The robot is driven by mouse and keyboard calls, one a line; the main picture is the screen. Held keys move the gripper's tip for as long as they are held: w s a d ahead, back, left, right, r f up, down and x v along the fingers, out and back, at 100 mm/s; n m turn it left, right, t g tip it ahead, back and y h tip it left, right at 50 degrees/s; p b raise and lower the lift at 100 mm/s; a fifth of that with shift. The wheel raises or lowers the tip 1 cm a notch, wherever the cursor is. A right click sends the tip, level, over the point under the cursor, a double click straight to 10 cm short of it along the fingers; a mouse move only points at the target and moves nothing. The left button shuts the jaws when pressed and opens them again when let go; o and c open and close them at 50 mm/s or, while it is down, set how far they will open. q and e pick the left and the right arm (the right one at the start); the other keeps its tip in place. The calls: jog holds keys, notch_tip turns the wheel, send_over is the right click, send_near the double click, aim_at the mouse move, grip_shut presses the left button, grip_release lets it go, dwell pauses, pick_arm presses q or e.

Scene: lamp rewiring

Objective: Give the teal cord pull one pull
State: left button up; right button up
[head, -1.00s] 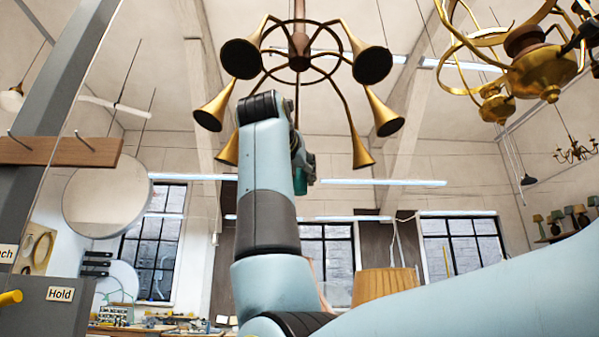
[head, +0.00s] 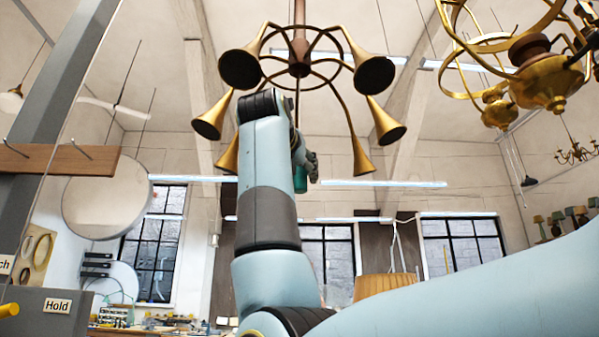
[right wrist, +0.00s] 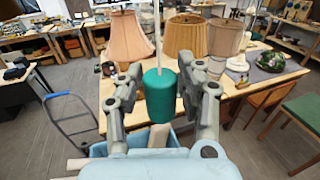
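The teal cord pull (right wrist: 160,95) is a small upright cylinder hanging on a thin pale cord. In the right wrist view it hangs between the two fingers of my right gripper (right wrist: 161,72). The fingers stand apart on either side of it, with narrow gaps showing, so the gripper looks open around it. In the head view a bit of the teal pull (head: 300,180) shows beside my right forearm, close to the fingers of the right gripper (head: 309,164); the arm hides the rest. My left gripper is not in view.
A brass chandelier with horn-shaped shades (head: 300,66) hangs above the right gripper. Another brass chandelier (head: 545,75) hangs at upper right. A grey post with a wooden hook rail (head: 60,158) stands at left. Lampshades (right wrist: 187,36) stand on the table beyond the pull.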

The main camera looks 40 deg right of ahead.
aim_at(298, 169)
jog(key=shift+o, duration=1.1)
jog(key=shift+s+a, duration=0.1)
jog(key=shift+a, duration=0.05)
jog(key=v, duration=0.7)
jog(key=shift+s, duration=0.1)
